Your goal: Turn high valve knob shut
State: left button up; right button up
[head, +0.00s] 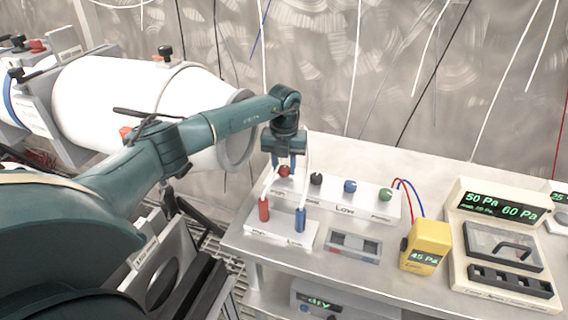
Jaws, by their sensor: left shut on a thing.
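A white manifold block (345,210) lies on the steel bench with a row of knobs along it. The red knob (284,171) is at its left end; I take it as the high valve knob, though the label by it is partly hidden. My left gripper (285,168) points down from above and is shut on the red knob. Beside it stand a black knob (316,179), a blue knob (350,187) and a green knob (385,195), clear of the fingers. My right gripper is not in view.
Red (264,210) and blue (300,220) hose ends stand on a white block in front. A yellow meter (425,246) reading 45 Pa and a display unit (497,208) showing 50 Pa and 60 Pa are to the right. A large white cylinder (135,95) is at back left.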

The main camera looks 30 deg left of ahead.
aim_at(284, 169)
pick_arm(q)
jog(key=shift+r, duration=0.1)
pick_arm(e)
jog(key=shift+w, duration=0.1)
pick_arm(q)
jog(key=o, duration=1)
jog(key=shift+c, duration=0.2)
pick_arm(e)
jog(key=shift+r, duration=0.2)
pick_arm(q)
notch_tip(284, 169, up, 13)
jog(key=b, duration=0.1)
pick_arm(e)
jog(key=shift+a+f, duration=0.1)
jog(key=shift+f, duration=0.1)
